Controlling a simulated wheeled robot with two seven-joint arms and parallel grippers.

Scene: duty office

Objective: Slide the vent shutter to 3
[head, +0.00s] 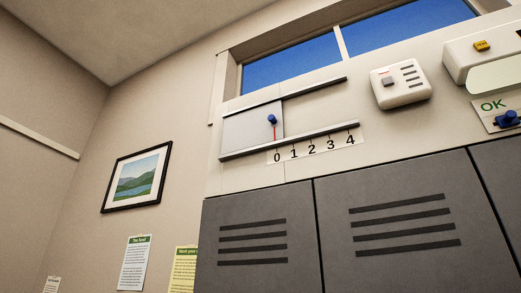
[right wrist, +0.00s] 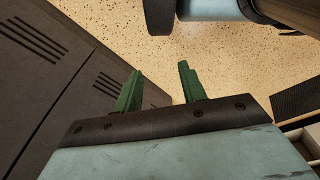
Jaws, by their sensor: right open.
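The vent shutter (head: 242,129) is a pale grey plate between two dark rails under the window, at the left end of its track. Its blue knob (head: 272,119) sits near the plate's right edge, with a red pointer line below it at the 0 mark. The number scale (head: 312,147) runs from 0 to 4 along the lower rail, with 3 right of the plate. My right gripper (right wrist: 160,75) shows in the right wrist view with two green fingers apart and nothing between them. It is away from the shutter, which that view does not show. My left gripper is not in view.
Grey lockers (head: 255,235) with slots stand below the shutter. A white box (head: 400,84) with a switch and a panel with another blue knob (head: 508,118) are on the wall to the right. In the right wrist view, dark lockers (right wrist: 50,60) stand left of the gripper over speckled floor.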

